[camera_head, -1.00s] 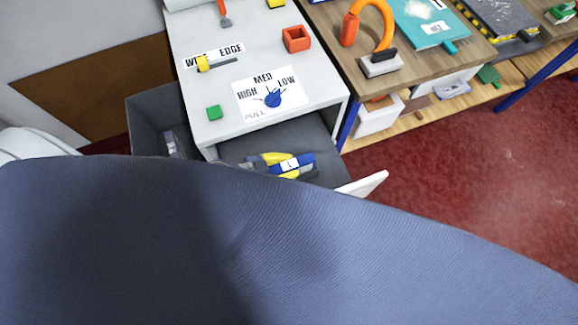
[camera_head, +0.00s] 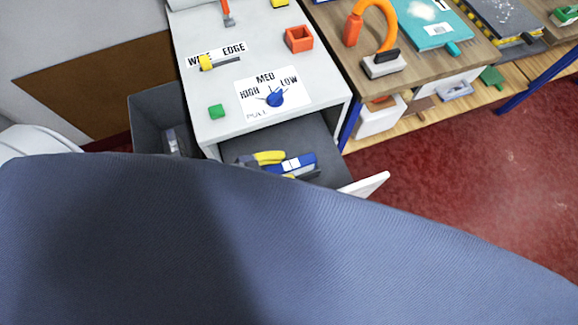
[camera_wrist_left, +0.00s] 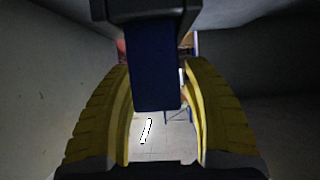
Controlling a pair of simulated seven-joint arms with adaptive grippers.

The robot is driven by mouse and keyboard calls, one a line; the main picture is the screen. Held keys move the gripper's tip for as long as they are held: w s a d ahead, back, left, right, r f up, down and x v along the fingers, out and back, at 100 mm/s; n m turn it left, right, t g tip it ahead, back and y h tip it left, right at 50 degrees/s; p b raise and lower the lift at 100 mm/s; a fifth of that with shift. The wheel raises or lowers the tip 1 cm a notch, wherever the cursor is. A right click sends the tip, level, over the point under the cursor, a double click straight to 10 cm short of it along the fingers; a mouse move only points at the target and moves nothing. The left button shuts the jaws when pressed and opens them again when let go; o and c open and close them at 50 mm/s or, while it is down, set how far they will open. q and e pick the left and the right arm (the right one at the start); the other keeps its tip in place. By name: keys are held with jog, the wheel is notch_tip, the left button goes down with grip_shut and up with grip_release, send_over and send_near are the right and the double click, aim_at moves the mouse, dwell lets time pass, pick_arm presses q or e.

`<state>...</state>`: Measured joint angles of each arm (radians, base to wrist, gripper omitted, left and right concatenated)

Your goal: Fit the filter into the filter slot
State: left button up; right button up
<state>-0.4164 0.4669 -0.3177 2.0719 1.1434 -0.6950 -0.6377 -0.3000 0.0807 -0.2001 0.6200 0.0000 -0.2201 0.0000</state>
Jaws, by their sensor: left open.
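My left gripper (camera_head: 268,164), with yellow fingers and a blue part marked with a white label, is over the dark open drawer of the white cabinet in the head view. In the left wrist view my left gripper (camera_wrist_left: 160,70) has its yellow fingers spread apart. A dark blue block (camera_wrist_left: 154,65) shows between them, under a dark housing; I cannot tell whether it is part of the gripper or a separate thing. I cannot make out the filter or the filter slot for certain. My right gripper is not in view.
A large blue-grey surface (camera_head: 250,240) hides the lower half of the head view. A dark bin (camera_head: 150,120) stands left. Red floor (camera_head: 460,170) is open on the right.

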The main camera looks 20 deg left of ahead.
pick_arm(q)
jog(key=shift+v, duration=1.35)
jog(key=shift+w, duration=0.1)
